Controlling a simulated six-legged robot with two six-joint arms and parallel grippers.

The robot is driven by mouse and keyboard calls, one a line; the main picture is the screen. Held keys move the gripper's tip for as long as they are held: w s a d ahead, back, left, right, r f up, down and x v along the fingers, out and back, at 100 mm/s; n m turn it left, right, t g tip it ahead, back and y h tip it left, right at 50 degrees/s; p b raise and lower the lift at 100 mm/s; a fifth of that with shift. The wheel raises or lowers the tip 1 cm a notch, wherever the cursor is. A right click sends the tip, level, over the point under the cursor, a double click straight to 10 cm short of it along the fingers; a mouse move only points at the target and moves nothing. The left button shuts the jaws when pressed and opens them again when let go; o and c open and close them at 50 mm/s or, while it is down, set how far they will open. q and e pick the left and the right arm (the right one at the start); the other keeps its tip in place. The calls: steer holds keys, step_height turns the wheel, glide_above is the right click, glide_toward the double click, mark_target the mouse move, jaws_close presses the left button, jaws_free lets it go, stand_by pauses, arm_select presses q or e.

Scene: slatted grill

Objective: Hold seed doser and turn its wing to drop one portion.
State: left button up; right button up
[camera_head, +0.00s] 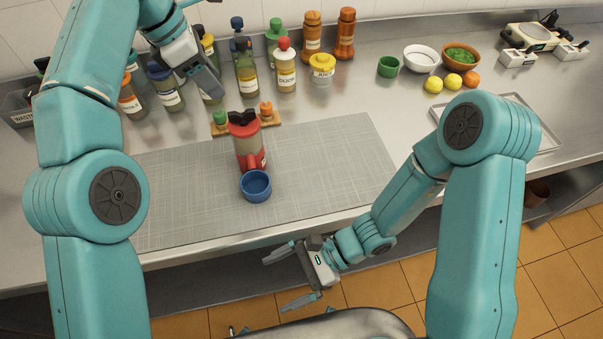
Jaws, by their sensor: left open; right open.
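The seed doser (247,146) stands upright on the grey mat, with a red top and base, a clear body with pale contents, and a black wing (242,117) on top. A blue cup (255,186) sits directly in front of it, under its red spout. My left gripper (208,82) is open above the back-left bottles, up and left of the doser and apart from it; its fingers are partly hard to make out. My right gripper (281,280) is open and empty in front of the counter's front edge, well away from the doser and cup.
The grey mat (335,165) is clear right of the doser. A small wooden stand (272,119) with green and orange pieces is just behind it. Several bottles (285,70) line the back left. A green cup (388,67), bowls and fruit (433,84) stand at back right.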

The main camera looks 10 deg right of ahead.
steer(key=w+r+m+t+y, duration=0.2)
steer(key=w+r+m+t, duration=0.35)
steer(key=w, duration=0.25)
steer(key=m+t+h, duration=0.4)
steer(key=m+t, duration=0.3)
steer(key=t, duration=0.4)
glide_toward(247, 139)
steer(key=d+f, duration=0.3)
steer(key=f, duration=0.1)
steer(key=shift+g, duration=0.25)
steer(key=x, duration=1.4)
steer(key=shift+w+a+r, duration=0.15)
steer(key=shift+w+a, duration=0.05)
steer(key=shift+a, duration=0.05)
steer(key=c, duration=1.3)
steer(key=o, duration=1.3)
